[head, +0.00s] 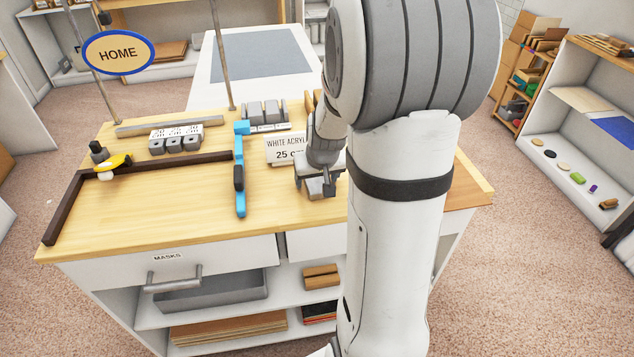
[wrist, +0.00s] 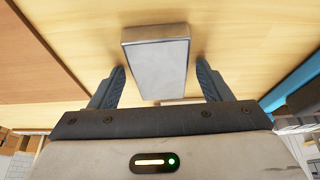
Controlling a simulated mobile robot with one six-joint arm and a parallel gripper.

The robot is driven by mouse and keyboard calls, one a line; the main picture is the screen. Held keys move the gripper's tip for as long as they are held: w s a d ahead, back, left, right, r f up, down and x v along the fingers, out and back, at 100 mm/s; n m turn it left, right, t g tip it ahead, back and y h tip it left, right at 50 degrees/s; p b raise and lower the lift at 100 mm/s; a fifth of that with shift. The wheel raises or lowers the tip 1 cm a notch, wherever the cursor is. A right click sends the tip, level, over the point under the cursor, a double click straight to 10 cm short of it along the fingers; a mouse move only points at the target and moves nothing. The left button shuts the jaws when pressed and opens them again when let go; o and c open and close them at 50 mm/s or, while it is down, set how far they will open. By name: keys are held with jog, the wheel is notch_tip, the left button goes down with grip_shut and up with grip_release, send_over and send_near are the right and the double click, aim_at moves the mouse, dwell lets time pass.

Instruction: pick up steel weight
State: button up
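A grey steel weight (wrist: 158,62), a plain rectangular block, lies in the upper middle of the wrist view on the wooden bench top. My gripper (wrist: 161,67) is open, with one finger on each side of the block's near part. A narrow gap shows between the block and each finger, so I see no grip on it. In the head view my gripper (head: 318,186) is low over the bench, right of the blue tool. My arm and gripper partly hide that spot, and I cannot clearly separate the weight from the fingers there.
A blue clamp-like tool (head: 240,172) lies left of my gripper. A white acrylic sign (head: 284,151) stands just behind it. Grey blocks (head: 176,145) sit at the back left. A dark L-shaped strip (head: 64,208) edges the left side. The bench's front left (head: 150,210) is clear.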

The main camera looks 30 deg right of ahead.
grip_shut()
dwell(0.6)
